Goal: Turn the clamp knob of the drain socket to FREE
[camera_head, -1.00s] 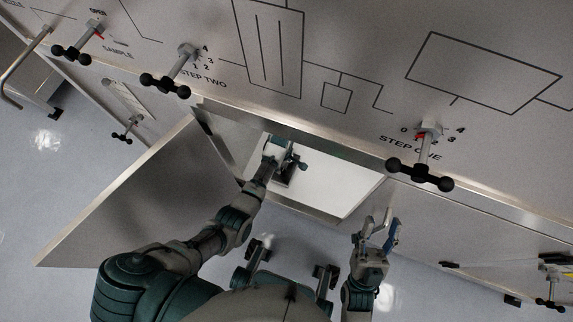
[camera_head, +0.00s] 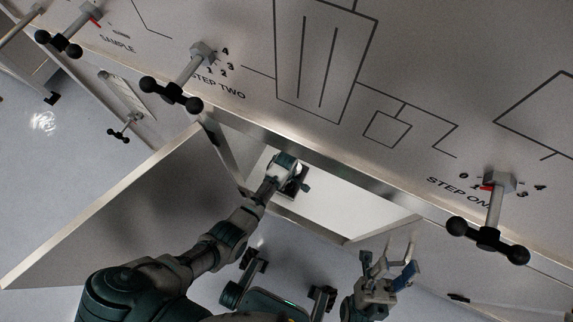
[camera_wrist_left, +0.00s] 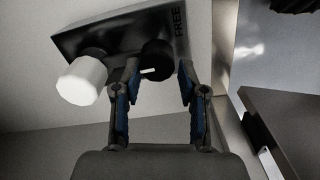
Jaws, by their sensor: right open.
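The drain socket (camera_wrist_left: 108,38) shows in the left wrist view as a dark block with the word FREE at its right end. Its black clamp knob (camera_wrist_left: 157,58) bears a short white mark. A white round part (camera_wrist_left: 82,80) sits left of the knob. My left gripper (camera_wrist_left: 158,75) is open, with its blue-padded fingers on either side of the knob's near part; contact cannot be told. In the head view, my left gripper (camera_head: 284,168) is inside the open compartment, and its fingertips are hidden. My right gripper (camera_head: 399,255) is open and empty, outside the compartment.
The compartment's open door (camera_head: 110,215) stands left of my left arm. Above are the STEP TWO valve handle (camera_head: 172,94) and the STEP ONE valve handle (camera_head: 488,240). The compartment's pale floor (camera_head: 345,207) is clear at right.

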